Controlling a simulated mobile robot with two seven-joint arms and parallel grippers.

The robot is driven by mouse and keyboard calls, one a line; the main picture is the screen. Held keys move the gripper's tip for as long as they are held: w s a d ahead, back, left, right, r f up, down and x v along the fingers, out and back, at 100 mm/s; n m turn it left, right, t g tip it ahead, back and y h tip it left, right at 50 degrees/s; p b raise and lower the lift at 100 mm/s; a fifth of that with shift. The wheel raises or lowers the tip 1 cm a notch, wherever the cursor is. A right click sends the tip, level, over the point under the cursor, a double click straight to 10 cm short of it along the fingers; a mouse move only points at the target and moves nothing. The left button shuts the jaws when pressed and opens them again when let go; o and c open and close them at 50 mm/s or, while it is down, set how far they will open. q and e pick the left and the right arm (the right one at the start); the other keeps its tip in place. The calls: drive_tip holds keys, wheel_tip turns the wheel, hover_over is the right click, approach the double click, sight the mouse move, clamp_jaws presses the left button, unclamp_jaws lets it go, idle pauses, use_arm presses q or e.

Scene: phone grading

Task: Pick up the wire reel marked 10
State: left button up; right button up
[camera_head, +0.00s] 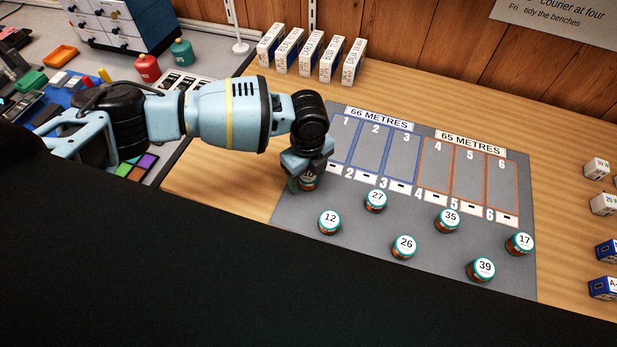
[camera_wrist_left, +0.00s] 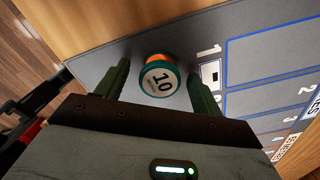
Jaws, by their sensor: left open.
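The wire reel marked 10 (camera_wrist_left: 160,82) is a small drum with a white label, a teal rim and an orange-brown side. In the left wrist view it lies between the two green fingers of my left gripper (camera_wrist_left: 158,88), with gaps showing on both sides. In the head view my left gripper (camera_head: 308,182) points down over this reel (camera_head: 309,182), which is partly hidden by it. The gripper is open around or just above the reel; I cannot tell its exact height. My right gripper is not in view.
Other reels stand on the grey mat (camera_head: 290,209): 12 (camera_head: 330,221), 27 (camera_head: 376,201), 26 (camera_head: 404,246), 35 (camera_head: 447,220), 39 (camera_head: 481,269) and 17 (camera_head: 520,243). Numbered slots lie behind them. White boxes (camera_head: 311,53) stand at the back.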

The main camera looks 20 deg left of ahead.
sight(306, 176)
use_arm(q)
drive_tip(key=shift+f, duration=0.2)
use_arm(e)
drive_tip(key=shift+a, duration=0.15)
use_arm(q)
drive_tip(key=c, duration=1.1)
drive_tip(key=shift+o, duration=0.2)
